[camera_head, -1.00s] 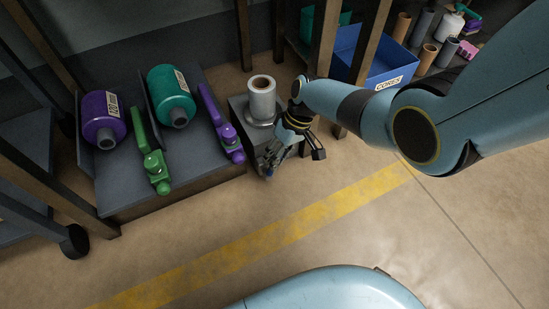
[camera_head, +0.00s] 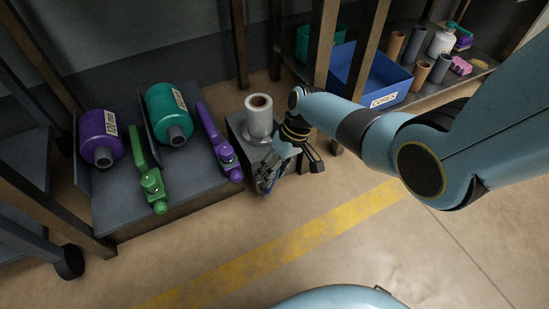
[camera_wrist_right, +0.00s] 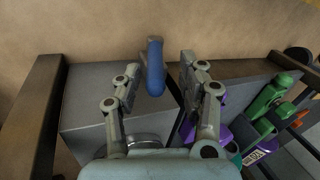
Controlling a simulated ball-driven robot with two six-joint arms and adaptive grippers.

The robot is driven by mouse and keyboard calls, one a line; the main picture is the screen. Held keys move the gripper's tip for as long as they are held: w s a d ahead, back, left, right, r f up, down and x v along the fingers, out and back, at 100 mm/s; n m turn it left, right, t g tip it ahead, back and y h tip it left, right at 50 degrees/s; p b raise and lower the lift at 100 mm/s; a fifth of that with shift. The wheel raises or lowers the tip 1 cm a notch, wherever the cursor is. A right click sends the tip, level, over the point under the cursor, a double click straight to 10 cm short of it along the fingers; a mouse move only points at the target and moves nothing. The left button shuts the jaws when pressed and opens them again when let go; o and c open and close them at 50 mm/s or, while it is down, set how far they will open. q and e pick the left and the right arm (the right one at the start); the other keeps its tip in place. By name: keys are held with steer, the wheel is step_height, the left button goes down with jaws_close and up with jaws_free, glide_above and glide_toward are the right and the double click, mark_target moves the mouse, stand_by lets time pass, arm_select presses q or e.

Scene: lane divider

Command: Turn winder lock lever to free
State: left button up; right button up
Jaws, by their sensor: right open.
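The winder is a grey box (camera_head: 236,126) with a white roll (camera_head: 258,119) standing on its top. In the right wrist view the lock lever (camera_wrist_right: 154,68) is a blue bar at the edge of the box (camera_wrist_right: 90,125). My right gripper (camera_wrist_right: 158,74) is open, with one finger on each side of the lever. I see a gap on both sides of it, wider on the right. In the head view my right gripper (camera_head: 266,180) hangs at the front of the winder and hides most of the lever. My left gripper is not in view.
Left of the winder, a low dark platform (camera_head: 115,205) holds a purple roll (camera_head: 97,150), a teal roll (camera_head: 166,112), and green (camera_head: 147,175) and purple (camera_head: 215,140) levers. A blue bin (camera_head: 385,82) stands behind right. The floor in front is clear, with a yellow stripe (camera_head: 300,240).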

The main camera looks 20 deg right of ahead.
step_height(320, 180, up, 8)
steer(key=shift+r, duration=0.1)
steer(key=shift+c, duration=0.3)
